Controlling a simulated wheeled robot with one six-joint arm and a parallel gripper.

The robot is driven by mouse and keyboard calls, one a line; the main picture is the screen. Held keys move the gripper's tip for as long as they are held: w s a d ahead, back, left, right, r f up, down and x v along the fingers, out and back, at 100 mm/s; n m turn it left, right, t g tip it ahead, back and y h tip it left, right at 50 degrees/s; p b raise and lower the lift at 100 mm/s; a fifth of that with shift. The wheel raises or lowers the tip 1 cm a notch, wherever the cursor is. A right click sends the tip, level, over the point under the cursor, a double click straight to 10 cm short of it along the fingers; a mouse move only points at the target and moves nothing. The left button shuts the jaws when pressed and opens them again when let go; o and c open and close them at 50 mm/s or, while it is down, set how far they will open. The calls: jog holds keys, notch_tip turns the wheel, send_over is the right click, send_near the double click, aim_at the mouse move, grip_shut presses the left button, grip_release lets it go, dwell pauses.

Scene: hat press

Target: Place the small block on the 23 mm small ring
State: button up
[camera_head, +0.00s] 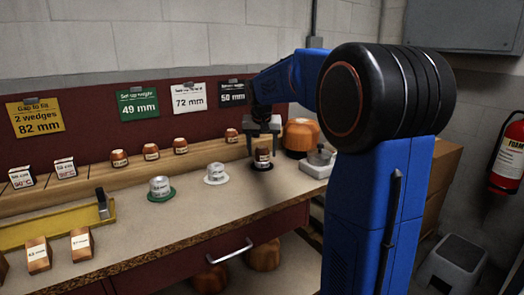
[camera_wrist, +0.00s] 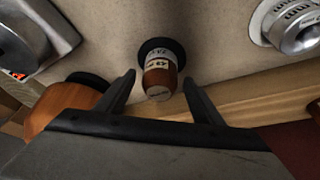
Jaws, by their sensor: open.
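The small block (camera_head: 262,155) is brown with a pale label and stands upright over a black disc (camera_head: 262,167) at the right of the bench. In the wrist view the block (camera_wrist: 158,80) rests on a grey, marked band (camera_wrist: 158,57), apparently the small ring, on the black disc (camera_wrist: 162,43). I cannot read its size surely. My gripper (camera_head: 263,138) is over the block, pointing down. In the wrist view its open fingers (camera_wrist: 159,77) stand on either side of the block, with visible gaps on both sides.
Silver weights stand on a green disc (camera_head: 161,197) and a white disc (camera_head: 216,180) to the left. A metal device (camera_head: 318,166) and a large orange-brown wooden block (camera_head: 301,135) are close on the right. Several small brown blocks line the back ledge (camera_head: 200,155).

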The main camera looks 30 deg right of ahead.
jog(key=v, duration=1.2)
jog(key=shift+r, duration=0.2)
jog(key=s+a+f+n, duration=0.1)
jog(key=s+a+f, duration=0.2)
jog(key=s, duration=0.3)
jog(key=s+a+f+n+y, duration=0.1)
jog(key=s+a+f, duration=0.1)
jog(key=s+a, duration=0.3)
jog(key=s+a+f+n, duration=0.1)
jog(key=s+a+f, duration=0.15)
jog(key=s, duration=0.45)
jog(key=s+a+f+n+y, duration=0.1)
jog(key=s+a+f+n, duration=0.2)
jog(key=s+f, duration=1.2)
jog(key=shift+s+a+f+t, duration=0.15)
jog(key=shift+s+a+t, duration=0.25)
jog(key=shift+s+a, duration=0.65)
jog(key=shift+w, duration=0.1)
